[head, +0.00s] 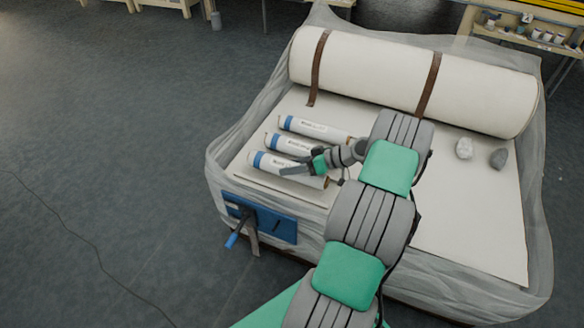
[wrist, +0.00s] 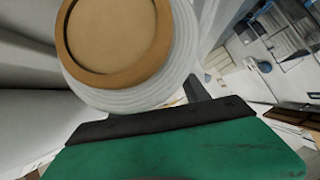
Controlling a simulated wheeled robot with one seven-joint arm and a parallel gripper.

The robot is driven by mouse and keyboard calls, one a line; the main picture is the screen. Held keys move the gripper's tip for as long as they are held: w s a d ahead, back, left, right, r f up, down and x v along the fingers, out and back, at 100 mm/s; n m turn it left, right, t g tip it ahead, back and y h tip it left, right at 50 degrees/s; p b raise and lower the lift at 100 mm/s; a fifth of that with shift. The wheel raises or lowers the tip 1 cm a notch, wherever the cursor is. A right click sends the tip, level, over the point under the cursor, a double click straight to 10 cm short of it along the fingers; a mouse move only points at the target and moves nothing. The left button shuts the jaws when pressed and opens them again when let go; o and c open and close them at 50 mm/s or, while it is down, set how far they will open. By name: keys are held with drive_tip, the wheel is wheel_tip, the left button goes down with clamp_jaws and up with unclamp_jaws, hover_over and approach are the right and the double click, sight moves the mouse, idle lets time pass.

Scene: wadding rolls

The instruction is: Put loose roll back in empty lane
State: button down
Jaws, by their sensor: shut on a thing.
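Three small white wadding rolls with blue bands lie side by side at the left of the pale bed: a back roll (head: 310,128), a middle roll (head: 287,143) and a front roll (head: 270,163). My gripper (head: 303,168) is at the front roll, with a finger across it, and is shut on it. In the wrist view the tan core end of a roll (wrist: 112,40) is large and close against the green and black finger. I cannot make out the lane dividers or an empty lane.
A big white roll (head: 390,75) with brown straps lies along the back. Two grey stones (head: 464,149) (head: 498,158) sit at the right. Clear wrap drapes the bed edges. A blue panel (head: 262,218) is on the front side. The bed's right front (head: 460,220) is bare.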

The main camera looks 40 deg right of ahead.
drive_tip(key=shift+f+b, duration=0.4)
drive_tip(key=shift+f, duration=0.15)
drive_tip(key=c, duration=0.5)
unclamp_jaws()
drive_tip(key=shift+r, duration=0.1)
